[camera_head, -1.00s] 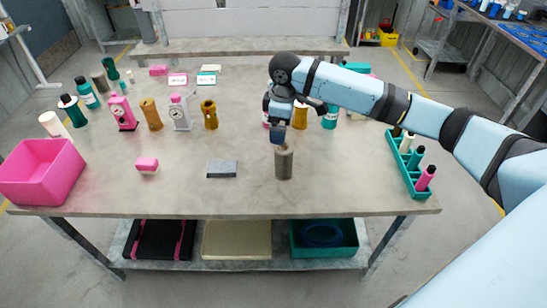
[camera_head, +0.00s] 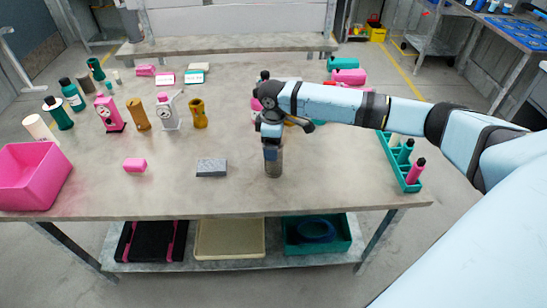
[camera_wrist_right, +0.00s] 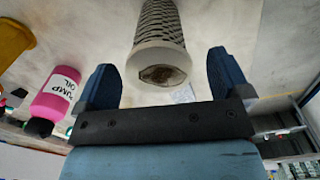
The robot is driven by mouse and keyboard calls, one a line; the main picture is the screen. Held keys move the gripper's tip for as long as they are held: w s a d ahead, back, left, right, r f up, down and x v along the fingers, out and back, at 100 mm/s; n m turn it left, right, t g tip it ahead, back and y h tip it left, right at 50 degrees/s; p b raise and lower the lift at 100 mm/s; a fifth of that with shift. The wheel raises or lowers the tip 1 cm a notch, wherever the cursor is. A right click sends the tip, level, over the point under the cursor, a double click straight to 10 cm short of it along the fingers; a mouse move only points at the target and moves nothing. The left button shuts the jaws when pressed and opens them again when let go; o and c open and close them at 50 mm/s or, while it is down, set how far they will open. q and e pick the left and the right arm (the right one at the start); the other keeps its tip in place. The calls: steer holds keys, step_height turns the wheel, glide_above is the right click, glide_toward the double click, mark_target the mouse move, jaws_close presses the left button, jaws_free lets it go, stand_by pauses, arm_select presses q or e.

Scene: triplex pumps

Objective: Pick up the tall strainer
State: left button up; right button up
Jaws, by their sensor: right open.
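The tall strainer (camera_head: 273,170) is a grey-brown cylinder standing upright near the front middle of the table. In the right wrist view the strainer (camera_wrist_right: 160,28) shows a woven mesh side and a pale rim around a dark brownish end. My right gripper (camera_head: 271,142) is above it, pointing down, and hides its top in the head view. In the wrist view the right gripper (camera_wrist_right: 161,66) is open, one blue finger on each side of the strainer's near end, with gaps between. My left gripper is not in view.
A pink bin (camera_head: 30,175) stands at the left edge. A teal rack (camera_head: 397,165) with bottles is at the right. A pink pump oil bottle (camera_wrist_right: 55,95) shows in the wrist view.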

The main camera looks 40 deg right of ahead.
steer(key=shift+f, duration=1.45)
steer(key=c, duration=1)
steer(key=shift+c, duration=0.2)
steer(key=shift+d+r, duration=0.1)
steer(key=shift+r, duration=0.05)
